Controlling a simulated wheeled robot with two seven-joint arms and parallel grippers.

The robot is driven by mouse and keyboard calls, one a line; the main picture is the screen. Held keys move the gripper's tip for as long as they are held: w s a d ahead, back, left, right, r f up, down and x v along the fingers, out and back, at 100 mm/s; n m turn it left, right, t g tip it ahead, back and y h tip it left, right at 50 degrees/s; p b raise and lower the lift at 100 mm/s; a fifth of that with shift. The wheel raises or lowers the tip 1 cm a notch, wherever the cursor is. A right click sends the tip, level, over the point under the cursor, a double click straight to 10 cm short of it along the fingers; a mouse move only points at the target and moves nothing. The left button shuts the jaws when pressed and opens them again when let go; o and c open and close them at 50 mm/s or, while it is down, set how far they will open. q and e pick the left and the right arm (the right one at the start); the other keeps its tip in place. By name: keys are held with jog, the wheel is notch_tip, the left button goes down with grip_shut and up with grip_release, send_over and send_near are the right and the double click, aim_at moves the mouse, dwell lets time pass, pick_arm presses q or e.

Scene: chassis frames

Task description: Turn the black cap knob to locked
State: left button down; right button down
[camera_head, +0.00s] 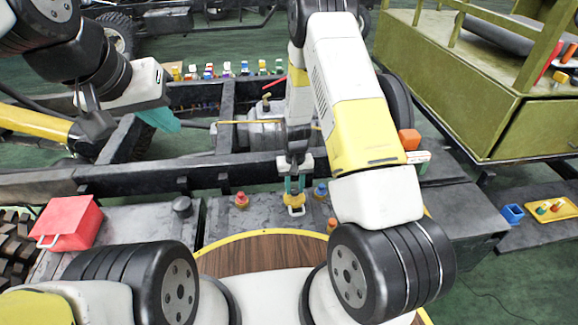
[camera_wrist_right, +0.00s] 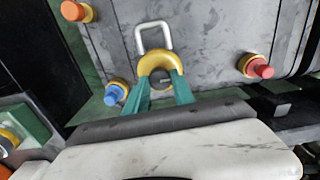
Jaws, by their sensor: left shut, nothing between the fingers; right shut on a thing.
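A round black-faced knob (camera_wrist_right: 161,77) sits in a yellow collar on the grey panel, with a pale metal loop (camera_wrist_right: 153,37) beyond it. In the head view the yellow collar (camera_head: 293,199) shows just under my right gripper (camera_head: 294,184). My right gripper's teal fingers are shut on this knob, one on each side, as the right wrist view (camera_wrist_right: 163,92) shows. Which setting it points to cannot be read. A separate black cap (camera_head: 182,206) stands on the grey tank to the left. My left gripper (camera_head: 165,123) is shut and empty above the frame rail at the upper left.
A red knob (camera_head: 242,200), a blue knob (camera_head: 320,192) and an orange knob (camera_head: 332,225) surround the held knob. A red box (camera_head: 70,222) sits at left. Dark chassis rails (camera_head: 190,177) run behind. A round wooden table (camera_head: 262,257) is in front.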

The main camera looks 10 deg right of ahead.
aim_at(294, 190)
jog(key=shift+m, duration=0.3)
jog(key=c, duration=1.1)
grip_release()
jog(key=shift+o, duration=0.2)
notch_tip(294, 190, up, 8)
jog(key=shift+f, duration=0.1)
